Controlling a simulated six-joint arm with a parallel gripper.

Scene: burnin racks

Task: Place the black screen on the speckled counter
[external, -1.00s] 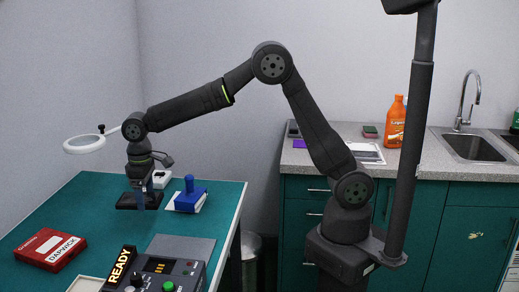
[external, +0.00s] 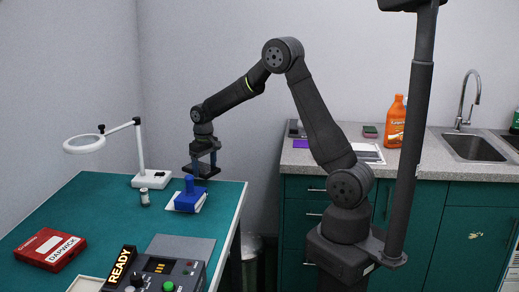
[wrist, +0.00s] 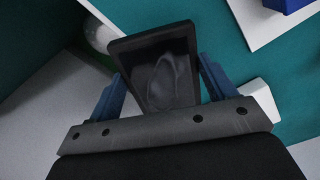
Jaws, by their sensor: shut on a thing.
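The black screen (wrist: 150,45) is a dark panel with a raised rim, held between the two blue fingers of my gripper (wrist: 160,88) in the wrist view. In the external view my gripper (external: 204,163) holds the screen (external: 200,173) in the air above the teal table, over the blue stamp-like tool. The gripper hides part of the screen there. The speckled counter (external: 430,160) is at the right, beyond my arm, apart from the screen.
On the teal table (external: 100,210) are a blue tool (external: 190,198), a small can (external: 144,197), a magnifier lamp (external: 140,160), a red box (external: 52,249) and a control box (external: 158,272). An orange bottle (external: 396,122) and a sink (external: 472,146) are at the counter.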

